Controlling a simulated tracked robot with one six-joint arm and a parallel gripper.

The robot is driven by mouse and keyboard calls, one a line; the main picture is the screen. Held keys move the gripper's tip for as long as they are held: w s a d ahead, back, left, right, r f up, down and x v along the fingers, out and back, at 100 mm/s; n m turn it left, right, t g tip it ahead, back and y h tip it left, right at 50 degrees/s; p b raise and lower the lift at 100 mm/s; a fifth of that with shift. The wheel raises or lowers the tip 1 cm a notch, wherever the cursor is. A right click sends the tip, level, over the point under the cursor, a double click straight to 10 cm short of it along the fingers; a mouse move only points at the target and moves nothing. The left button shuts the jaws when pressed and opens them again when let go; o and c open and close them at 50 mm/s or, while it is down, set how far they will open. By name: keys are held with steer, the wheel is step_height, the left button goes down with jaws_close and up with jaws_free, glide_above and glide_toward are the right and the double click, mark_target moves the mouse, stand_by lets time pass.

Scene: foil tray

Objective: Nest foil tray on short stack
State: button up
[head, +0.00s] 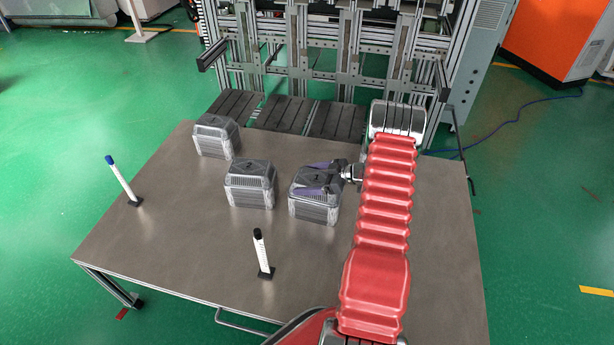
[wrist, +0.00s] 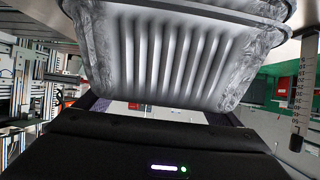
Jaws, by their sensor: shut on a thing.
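Three inverted-looking stacks of silvery foil trays stand on the table: a back left stack (head: 215,140), a middle stack (head: 250,190) and a right stack (head: 314,210). I cannot tell surely which is shortest. My gripper (head: 318,180) comes in from the right at the top of the right stack, with purple fingers on either side of the foil tray (head: 311,175) there. It is shut on that tray. In the wrist view the ribbed foil tray (wrist: 170,60) fills the upper middle, close in front of the jaws. Whether it touches the trays below is unclear.
A white post with a blue cap (head: 122,180) stands at the table's left, and a black-capped one (head: 262,253) near the front. Dark slatted panels (head: 285,114) and a metal frame lie behind the table (head: 180,235). The front left surface is mostly clear.

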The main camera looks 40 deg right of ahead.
steer(key=shift+f, duration=0.7)
steer(key=shift+s+f, duration=0.1)
steer(key=o, duration=0.8)
steer(key=shift+o, duration=0.2)
steer(key=shift+s+d+r, duration=0.2)
steer(key=shift+s+r, duration=0.05)
steer(key=v, duration=1.3)
steer(key=shift+s, duration=0.1)
